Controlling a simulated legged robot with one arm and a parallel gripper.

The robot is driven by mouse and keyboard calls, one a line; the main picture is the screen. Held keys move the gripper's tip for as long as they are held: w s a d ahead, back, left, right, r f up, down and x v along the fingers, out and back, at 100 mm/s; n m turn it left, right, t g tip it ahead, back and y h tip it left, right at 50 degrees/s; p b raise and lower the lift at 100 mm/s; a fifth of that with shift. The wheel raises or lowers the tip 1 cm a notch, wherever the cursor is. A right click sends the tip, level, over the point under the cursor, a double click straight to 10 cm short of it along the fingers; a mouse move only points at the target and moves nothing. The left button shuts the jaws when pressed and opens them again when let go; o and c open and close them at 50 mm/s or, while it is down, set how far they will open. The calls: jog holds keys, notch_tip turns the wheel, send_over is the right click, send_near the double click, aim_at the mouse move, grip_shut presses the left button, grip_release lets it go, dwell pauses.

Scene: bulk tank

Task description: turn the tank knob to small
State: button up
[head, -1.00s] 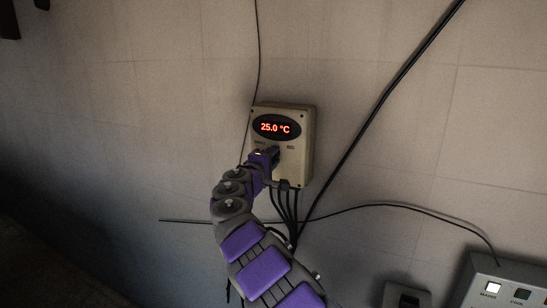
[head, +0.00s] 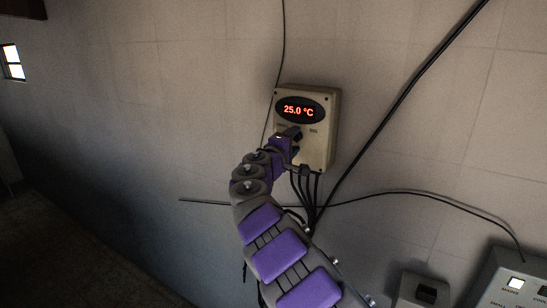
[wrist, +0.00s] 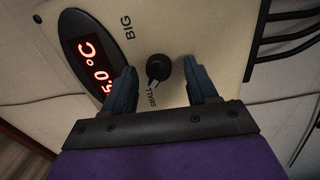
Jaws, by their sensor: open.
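The tank knob (wrist: 158,68) is small, black and round, on the face of a beige control box (head: 318,150). In the wrist view it lies between the two blue-grey fingers of my gripper (wrist: 163,72), with a gap on each side. The label BIG (wrist: 130,28) is above it and SMALL (wrist: 153,98) below. The knob's narrow end, with a pale mark, points down towards SMALL. In the head view my gripper (head: 296,136) is at the box front and hides the knob. Whether the fingertips reach around its sides in depth is hard to tell.
A red display (head: 298,111) on the box reads 25.0 °C. Several black cables (head: 308,188) hang from the box's underside. A thick dark cable (head: 400,95) crosses the wall to the right. A grey switch panel (head: 515,280) is at the lower right.

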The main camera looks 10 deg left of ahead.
jog(key=b+v, duration=0.2)
jog(key=v, duration=1.5)
jog(key=shift+w+a+b, duration=0.2)
jog(key=shift+a+b, duration=0.15)
jog(key=shift+f, duration=0.1)
